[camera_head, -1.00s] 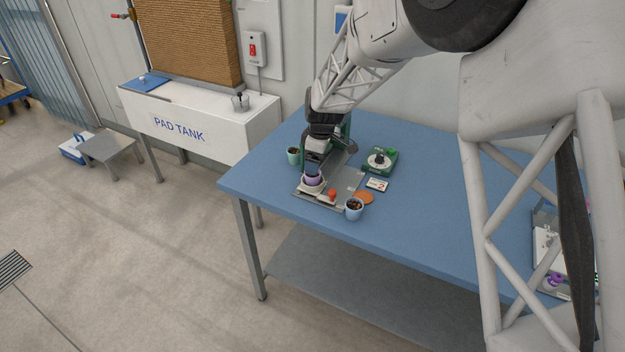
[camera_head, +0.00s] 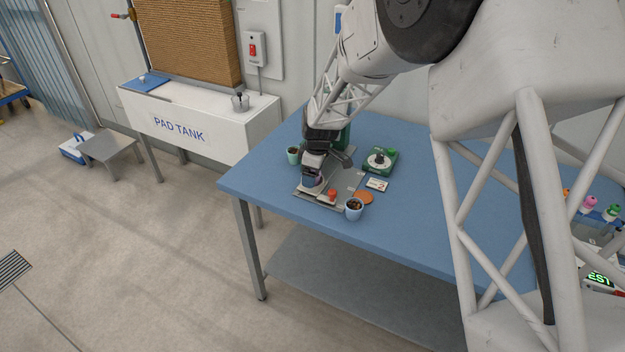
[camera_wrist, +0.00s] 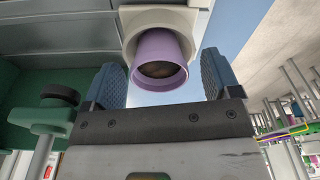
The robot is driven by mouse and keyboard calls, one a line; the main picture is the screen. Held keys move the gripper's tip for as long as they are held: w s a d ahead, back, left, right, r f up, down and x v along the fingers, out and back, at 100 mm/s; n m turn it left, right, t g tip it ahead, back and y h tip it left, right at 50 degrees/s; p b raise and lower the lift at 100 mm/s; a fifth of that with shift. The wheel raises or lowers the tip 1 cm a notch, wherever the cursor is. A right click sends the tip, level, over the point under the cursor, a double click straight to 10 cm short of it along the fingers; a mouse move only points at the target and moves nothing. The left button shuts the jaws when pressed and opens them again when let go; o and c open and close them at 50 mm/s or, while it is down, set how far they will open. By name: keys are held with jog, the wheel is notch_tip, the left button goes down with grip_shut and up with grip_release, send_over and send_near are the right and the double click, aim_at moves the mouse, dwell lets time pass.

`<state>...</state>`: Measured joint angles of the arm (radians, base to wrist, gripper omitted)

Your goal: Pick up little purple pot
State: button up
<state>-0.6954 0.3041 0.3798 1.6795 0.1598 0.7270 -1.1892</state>
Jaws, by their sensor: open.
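The little purple pot (camera_wrist: 158,62) shows in the wrist view, its rim facing the camera and dark contents inside. It sits against a white ring-shaped holder (camera_wrist: 190,20). My gripper (camera_wrist: 160,80) is open, with one blue-padded finger on each side of the pot; whether the pads touch it I cannot tell.
A light blue pot (camera_head: 354,209) and an orange disc (camera_head: 364,197) stand right of the device. A teal pot (camera_head: 293,155) stands to its left. A green scale-like box (camera_head: 379,162) is behind.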

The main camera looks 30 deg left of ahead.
jog(key=shift+f, duration=0.2)
dwell(0.4)
jog(key=c, duration=1)
jog(key=shift+r, duration=0.15)
jog(key=shift+c, duration=0.2)
jog(key=shift+r, duration=0.55)
jog(key=shift+s+d+r, duration=0.1)
jog(key=shift+s+r, duration=0.05)
jog(key=shift+r, duration=0.45)
jog(key=shift+s+d+r, duration=0.1)
jog(key=shift+r, duration=0.45)
jog(key=s+d+r, duration=0.1)
jog(key=s+d, duration=0.9)
jog(key=s, duration=0.1)
jog(key=shift+s+r, duration=0.15)
jog(key=shift+s, duration=0.2)
